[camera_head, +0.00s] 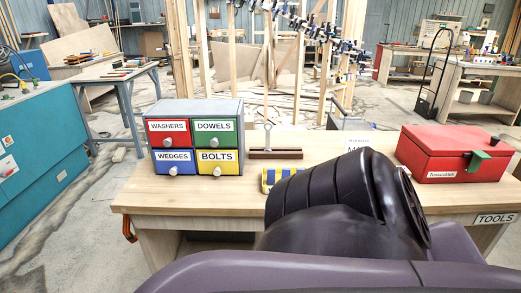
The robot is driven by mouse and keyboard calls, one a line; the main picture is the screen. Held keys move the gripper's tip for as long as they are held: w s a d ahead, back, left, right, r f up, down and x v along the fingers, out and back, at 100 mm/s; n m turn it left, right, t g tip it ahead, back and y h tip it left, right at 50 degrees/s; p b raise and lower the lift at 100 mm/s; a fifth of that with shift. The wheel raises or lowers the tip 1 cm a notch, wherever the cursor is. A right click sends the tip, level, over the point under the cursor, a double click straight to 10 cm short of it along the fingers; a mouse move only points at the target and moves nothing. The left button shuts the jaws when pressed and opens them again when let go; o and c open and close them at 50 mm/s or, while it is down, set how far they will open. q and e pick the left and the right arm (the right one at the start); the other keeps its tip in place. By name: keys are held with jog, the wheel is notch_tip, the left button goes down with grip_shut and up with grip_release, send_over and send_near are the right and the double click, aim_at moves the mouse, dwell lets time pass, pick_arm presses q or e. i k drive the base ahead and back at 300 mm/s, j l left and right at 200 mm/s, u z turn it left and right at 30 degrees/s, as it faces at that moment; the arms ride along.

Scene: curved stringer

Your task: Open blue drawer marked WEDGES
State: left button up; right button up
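The blue drawer marked WEDGES (186,167) is the lower left of the drawers in a small grey cabinet (198,106) on the wooden workbench. Its front looks flush with the others, so it appears shut. A small round pale knob (173,171) sits below its label. Neither of my grippers shows in the head view. A dark part of my own arm fills the lower middle and right, in front of the bench and well to the right of the drawer.
Red WASHERS (166,139), green DOWELS (214,139) and yellow BOLTS (216,168) drawers adjoin it. A blue-and-yellow striped object (269,180) and a brown block (275,154) lie to the right. A red toolbox (440,152) stands farther right. The bench top (180,193) before the cabinet is clear.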

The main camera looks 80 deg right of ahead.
aim_at(174, 161)
jog(key=j+z, duration=0.15)
jog(key=z, duration=2.5)
